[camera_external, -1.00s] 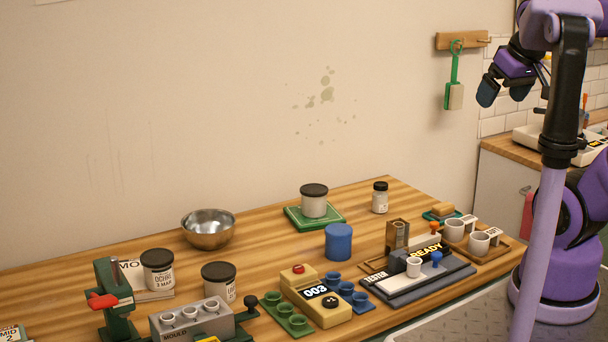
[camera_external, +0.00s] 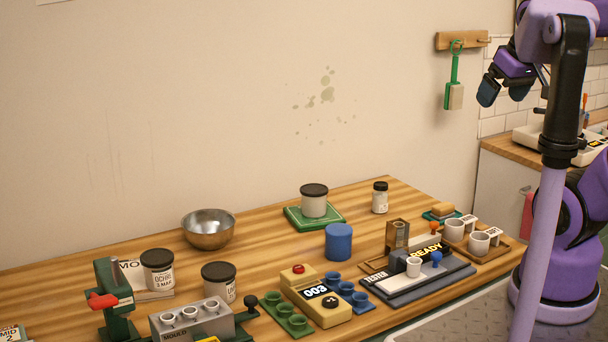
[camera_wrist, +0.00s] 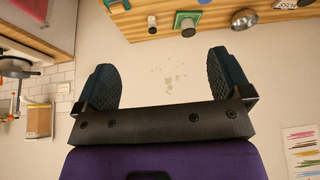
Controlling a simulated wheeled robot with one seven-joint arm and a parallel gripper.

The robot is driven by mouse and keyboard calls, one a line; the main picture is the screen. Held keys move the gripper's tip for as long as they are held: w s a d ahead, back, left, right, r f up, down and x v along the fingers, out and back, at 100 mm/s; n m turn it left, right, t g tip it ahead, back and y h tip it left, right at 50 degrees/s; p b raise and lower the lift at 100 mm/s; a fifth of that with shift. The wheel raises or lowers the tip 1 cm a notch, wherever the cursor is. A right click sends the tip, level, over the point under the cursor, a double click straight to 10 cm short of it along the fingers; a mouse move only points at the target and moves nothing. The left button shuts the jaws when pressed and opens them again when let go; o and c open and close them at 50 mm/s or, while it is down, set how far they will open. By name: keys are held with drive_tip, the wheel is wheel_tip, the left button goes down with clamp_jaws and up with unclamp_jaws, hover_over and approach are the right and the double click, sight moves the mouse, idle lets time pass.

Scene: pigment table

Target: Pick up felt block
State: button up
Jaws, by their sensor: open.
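A small tan block (camera_external: 443,209) lies on a teal dish (camera_external: 428,216) at the back right of the table in the external view. It looks like the felt block, though it is small and its material is hard to tell. My gripper (camera_external: 504,94) is high at the upper right, in front of the wall and well above the table, far from the block. In the wrist view my gripper (camera_wrist: 165,72) has its two dark fingers wide apart, with only bare wall visible between them. I cannot make out the block in the wrist view.
Near the block stand white cups on a wooden tray (camera_external: 503,252), a tester (camera_external: 452,272) and a brown upright holder (camera_external: 397,233). A small dark-capped jar (camera_external: 380,198) is to its left. A green tool (camera_external: 454,70) hangs on the wall by my gripper.

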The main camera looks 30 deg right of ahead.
drive_tip(key=g, duration=0.5)
hover_over(447, 206)
drive_tip(key=f, duration=2.4)
drive_tip(key=d+f, duration=0.1)
drive_tip(key=f, duration=1.1)
drive_tip(key=shift+w+f, duration=0.2)
drive_tip(key=shift+f, duration=0.05)
drive_tip(key=shift+s+a+f, duration=0.1)
drive_tip(key=shift+a+f, duration=0.05)
drive_tip(key=shift+f, duration=0.75)
drive_tip(key=shift+s+a+f, duration=0.1)
drive_tip(key=shift+a+f, duration=0.05)
drive_tip(key=shift+f, duration=0.8)
drive_tip(key=shift+a+f, duration=0.15)
drive_tip(key=shift+f, duration=0.75)
drive_tip(key=c, duration=1)
